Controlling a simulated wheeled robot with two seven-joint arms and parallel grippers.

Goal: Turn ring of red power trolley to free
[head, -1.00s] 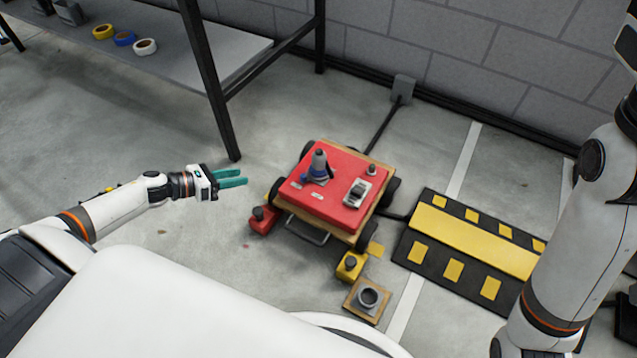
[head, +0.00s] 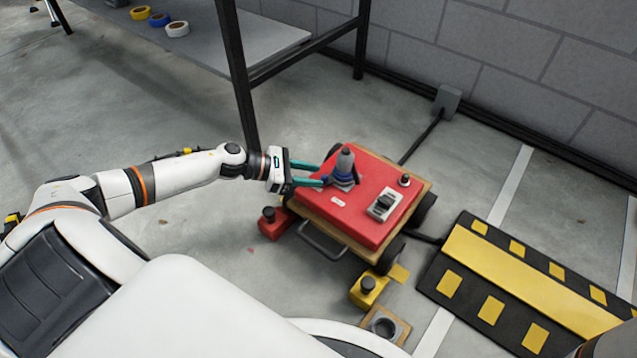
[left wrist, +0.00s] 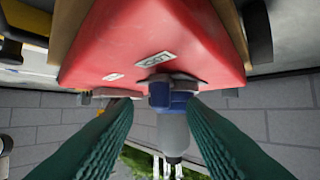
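The red power trolley (head: 350,222) stands on the floor with a red top on a wooden base. A grey plug (head: 345,160) with a blue ring (head: 343,178) stands upright on its top. My left gripper (head: 325,173) is open, its teal fingers reaching the plug from the left. In the left wrist view the blue ring (left wrist: 172,98) and grey plug (left wrist: 173,135) show between the fingertips, nearer the right finger. Contact cannot be told. White labels (left wrist: 156,59) lie beside the ring. My right gripper is out of view.
A grey switch (head: 384,206) and a small black knob (head: 404,180) are on the trolley top. A yellow-black cable ramp (head: 500,265) lies to the right. A shelf (head: 215,50) with tape rolls stands behind left.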

